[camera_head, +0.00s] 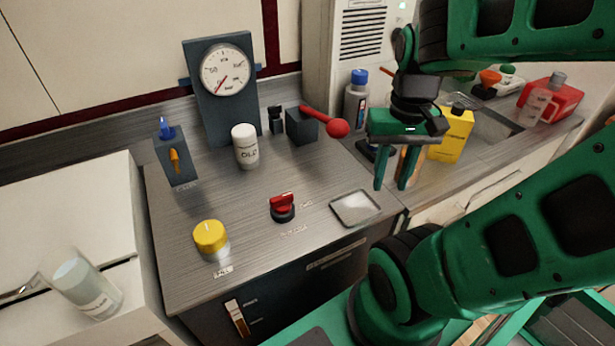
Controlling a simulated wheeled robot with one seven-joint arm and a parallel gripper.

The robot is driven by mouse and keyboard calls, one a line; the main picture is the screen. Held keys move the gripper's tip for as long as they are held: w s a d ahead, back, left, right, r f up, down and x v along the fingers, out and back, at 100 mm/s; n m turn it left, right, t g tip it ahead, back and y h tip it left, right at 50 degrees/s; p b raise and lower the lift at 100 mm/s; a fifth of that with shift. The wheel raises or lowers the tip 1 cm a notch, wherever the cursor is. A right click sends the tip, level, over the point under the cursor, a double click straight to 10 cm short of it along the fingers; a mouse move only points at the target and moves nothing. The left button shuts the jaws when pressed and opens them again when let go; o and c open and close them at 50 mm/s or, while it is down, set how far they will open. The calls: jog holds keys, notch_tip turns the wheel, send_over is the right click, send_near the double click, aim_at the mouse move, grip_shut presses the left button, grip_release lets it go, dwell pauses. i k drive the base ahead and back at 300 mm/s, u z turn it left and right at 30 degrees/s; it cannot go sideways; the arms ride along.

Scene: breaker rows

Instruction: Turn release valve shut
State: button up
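A small red knob (282,205) on a round dark base sits on the grey counter, with small labels beside it that are too small to read. A dark block (176,160) at the left of the counter carries a blue top piece and an orange lever pointing up. I cannot tell for certain which of these is the release valve. My gripper (392,184) hangs with its two green fingers pointing down, apart and apparently empty. It is to the right of the red knob, above the counter's right part, and touches neither control.
A gauge panel (222,85) stands at the back. A white bottle (245,147), a yellow-capped jar (211,240), a dark block with a red-ball lever (325,123) and a shallow tray (355,207) surround the knob. A yellow container (452,134) stands behind my gripper.

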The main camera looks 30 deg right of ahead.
aim_at(282, 205)
jog(key=z, duration=0.65)
jog(key=k, duration=1.95)
jog(key=u, duration=0.95)
jog(key=i, duration=1.7)
